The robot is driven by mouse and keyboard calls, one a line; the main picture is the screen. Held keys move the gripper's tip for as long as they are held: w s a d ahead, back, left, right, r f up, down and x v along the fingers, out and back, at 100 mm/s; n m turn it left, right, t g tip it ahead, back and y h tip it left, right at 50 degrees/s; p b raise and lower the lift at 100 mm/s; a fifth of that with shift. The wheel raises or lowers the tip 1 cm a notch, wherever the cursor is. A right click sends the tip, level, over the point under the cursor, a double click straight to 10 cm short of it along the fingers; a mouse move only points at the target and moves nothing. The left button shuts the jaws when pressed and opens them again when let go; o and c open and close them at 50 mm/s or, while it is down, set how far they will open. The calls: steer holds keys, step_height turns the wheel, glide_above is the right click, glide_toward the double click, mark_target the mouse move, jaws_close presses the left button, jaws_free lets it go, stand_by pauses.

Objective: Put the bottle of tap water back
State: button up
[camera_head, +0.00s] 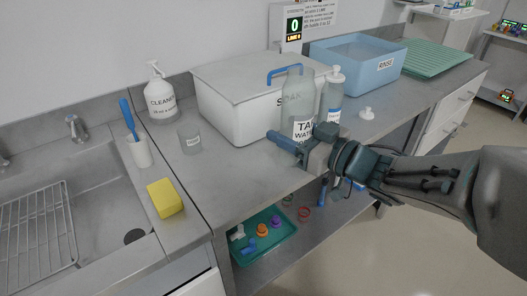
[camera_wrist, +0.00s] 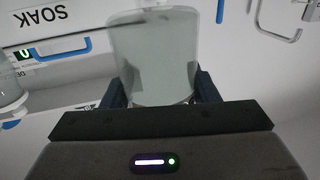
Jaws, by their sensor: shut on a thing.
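The bottle of tap water (camera_head: 300,98), pale grey-green with a label reading TAP WATER, stands upright in front of the white SOAK tub. My gripper (camera_head: 300,147) is shut on its lower part. The gripper's fingers lie on either side of the bottle (camera_wrist: 154,60) in the wrist view. The bottle's base is hidden by the gripper, so I cannot tell whether it touches the counter.
Close right of the held bottle stands another labelled bottle (camera_head: 331,97). The lidded SOAK tub (camera_head: 235,108) is behind; the blue RINSE tub (camera_head: 355,68) is back right. Counter left of my gripper (camera_head: 225,170) is clear.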

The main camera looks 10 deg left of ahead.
steer(key=shift+w+a+f+b, duration=0.4)
steer(key=shift+w+a+f, duration=0.45)
steer(key=shift+a+f, duration=0.7)
steer(key=shift+w+a+f+b, duration=0.45)
steer(key=shift+w+a+f, duration=0.35)
steer(key=shift+a+f, duration=0.8)
steer(key=shift+w+a+f+b, duration=0.4)
steer(key=shift+w+a+f, duration=0.65)
steer(key=shift+f, duration=0.8)
steer(key=shift+s+a, duration=0.15)
steer(key=shift+s, duration=0.05)
steer(key=shift+f, duration=0.25)
steer(key=o, duration=1.2)
steer(key=shift+r, duration=0.1)
steer(key=shift+r, duration=0.1)
